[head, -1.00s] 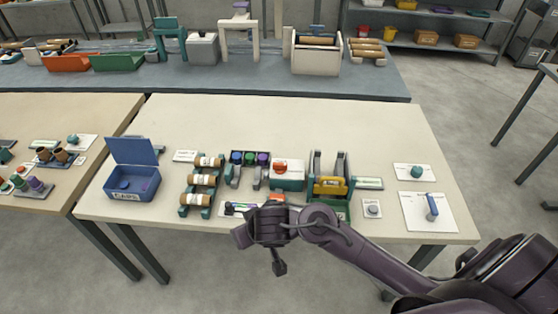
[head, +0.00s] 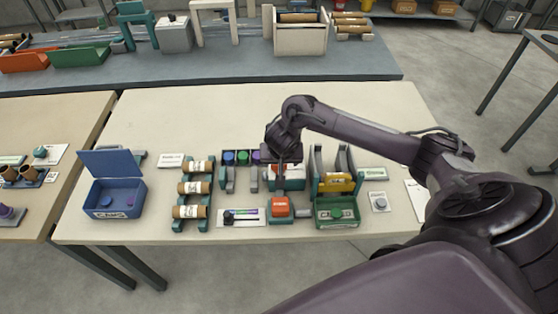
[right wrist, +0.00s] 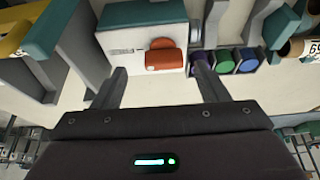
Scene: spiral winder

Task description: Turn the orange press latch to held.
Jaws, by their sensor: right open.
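The orange press latch (right wrist: 165,55) is a rounded orange piece on the white face of a teal-and-white box (right wrist: 140,38) in the right wrist view. My right gripper (right wrist: 161,78) is open, its two fingers apart with nothing between them. The latch appears between and beyond the fingers, with no contact visible. In the head view my right gripper (head: 281,184) hangs over the same box (head: 295,171) and hides the latch. My left gripper is not in view.
An orange block on a teal stand (head: 281,207) is just in front of the box. A teal frame with a yellow bar (head: 336,183) stands close on the right, and a rack with green, blue and purple knobs (head: 241,158) on the left.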

